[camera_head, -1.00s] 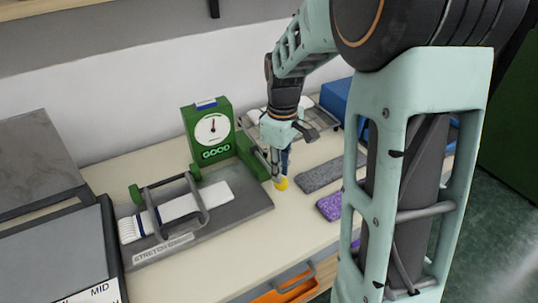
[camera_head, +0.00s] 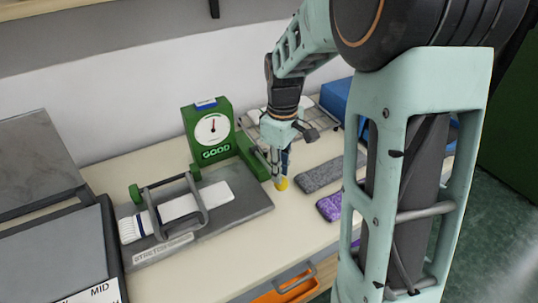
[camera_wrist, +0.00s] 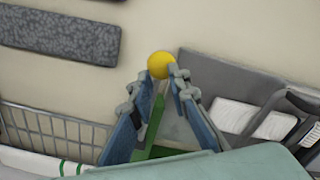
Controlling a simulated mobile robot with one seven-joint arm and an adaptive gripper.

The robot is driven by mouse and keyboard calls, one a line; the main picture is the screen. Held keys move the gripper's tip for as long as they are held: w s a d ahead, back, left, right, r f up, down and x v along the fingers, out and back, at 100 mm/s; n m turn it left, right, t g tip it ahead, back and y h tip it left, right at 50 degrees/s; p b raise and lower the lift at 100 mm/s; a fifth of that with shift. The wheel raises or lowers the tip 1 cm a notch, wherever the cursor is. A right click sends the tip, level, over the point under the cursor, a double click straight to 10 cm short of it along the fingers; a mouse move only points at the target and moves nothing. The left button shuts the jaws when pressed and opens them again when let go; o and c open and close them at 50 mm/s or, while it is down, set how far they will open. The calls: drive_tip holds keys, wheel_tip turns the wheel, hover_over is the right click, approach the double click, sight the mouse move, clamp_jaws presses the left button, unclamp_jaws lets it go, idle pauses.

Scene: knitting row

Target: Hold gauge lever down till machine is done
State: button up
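The green gauge machine (camera_head: 208,131) stands against the wall with a white dial, its needle near upright, above the word GOOD. Its green lever (camera_head: 252,157) reaches right and forward to a yellow knob (camera_head: 281,184) low over the table. The knob also shows in the wrist view (camera_wrist: 160,65). My gripper (camera_head: 281,176) points down at the knob. In the wrist view its fingertips (camera_wrist: 163,76) are close together at the knob's near edge; whether they grip it or only press on it is unclear. A white striped sock (camera_head: 180,208) lies under the grey frame on the plate.
Grey (camera_head: 322,174) and purple (camera_head: 329,208) knitted pieces lie right of the knob. A wire basket (camera_wrist: 55,130) stands behind. A blue box (camera_head: 336,98) is at the back right. An open orange drawer (camera_head: 284,291) shows below the front edge. The front table surface is clear.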

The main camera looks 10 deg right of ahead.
drive_tip(key=shift+r, duration=0.1)
wheel_tip(320, 180, up, 13)
drive_tip(key=p, duration=1)
idle(0.3)
idle(0.4)
